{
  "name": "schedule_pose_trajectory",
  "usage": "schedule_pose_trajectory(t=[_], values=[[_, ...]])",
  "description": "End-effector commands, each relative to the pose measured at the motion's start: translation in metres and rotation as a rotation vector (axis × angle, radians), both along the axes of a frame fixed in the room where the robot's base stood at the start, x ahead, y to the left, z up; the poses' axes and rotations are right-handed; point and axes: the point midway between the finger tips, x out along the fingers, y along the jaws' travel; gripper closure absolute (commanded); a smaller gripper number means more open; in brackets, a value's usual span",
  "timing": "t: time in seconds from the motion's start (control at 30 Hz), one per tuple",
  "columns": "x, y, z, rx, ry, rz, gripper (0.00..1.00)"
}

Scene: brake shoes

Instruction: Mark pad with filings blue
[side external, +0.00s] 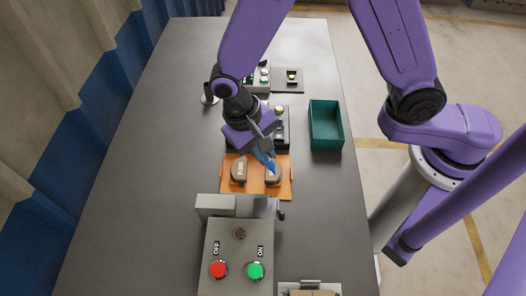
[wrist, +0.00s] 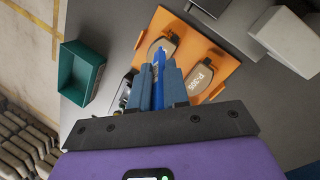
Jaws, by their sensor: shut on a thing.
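My gripper (side external: 264,150) is shut on a blue marker (wrist: 158,80), which points down at the orange mat (side external: 283,191). Two brake pads lie on this mat. The right pad (side external: 273,180) in the side view is under the marker, with blue at its upper part; I cannot tell whether that is only the marker tip or also ink. In the wrist view this pad (wrist: 168,42) is partly hidden behind the marker tip. The other pad (side external: 239,172) bears printed lettering and also shows in the wrist view (wrist: 203,75). Filings cannot be made out on either pad.
A green open bin (side external: 326,143) stands right of the mat. A grey control box (side external: 237,252) with red and green buttons is in front. A dark device (side external: 283,130) is partly hidden behind my gripper. The table's left side (side external: 130,190) is clear.

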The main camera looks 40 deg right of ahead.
Motion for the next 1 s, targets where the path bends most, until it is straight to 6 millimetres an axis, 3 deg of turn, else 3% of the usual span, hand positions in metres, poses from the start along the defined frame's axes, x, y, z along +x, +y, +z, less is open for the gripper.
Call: schedule_pose_trajectory(t=[0.7, 1.0], values=[[0.000, 0.000, 0.050, 0.002, -0.002, 0.000, 1.00], [0.000, 0.000, 0.057, 0.000, 0.000, 0.000, 1.00]])
